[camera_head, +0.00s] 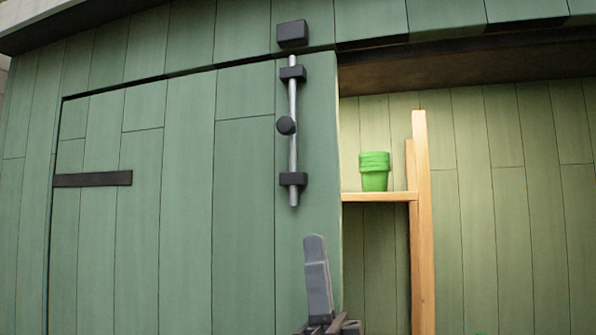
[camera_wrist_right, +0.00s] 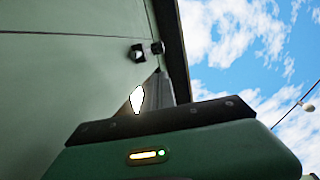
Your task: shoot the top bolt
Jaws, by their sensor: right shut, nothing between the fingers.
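The top bolt is on the green door (camera_head: 190,200) in the head view. Its grey rod (camera_head: 293,155) stands upright through an upper guide (camera_head: 292,73) and a lower guide (camera_head: 293,179), with a dark round knob (camera_head: 286,125) between them. A black keeper block (camera_head: 292,33) sits on the frame above; the rod's top end is just below it. My right gripper (camera_head: 315,245) points up, shut and empty, below and right of the lower guide, apart from the bolt. The right wrist view shows dark fittings on a green surface; which they are is unclear. My left gripper is not in view.
Right of the door is an opening with a wooden shelf (camera_head: 378,197) and post (camera_head: 422,230). Green stacked pots (camera_head: 374,170) stand on the shelf. A black strap (camera_head: 92,179) is on the door's left side. A roof edge runs overhead.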

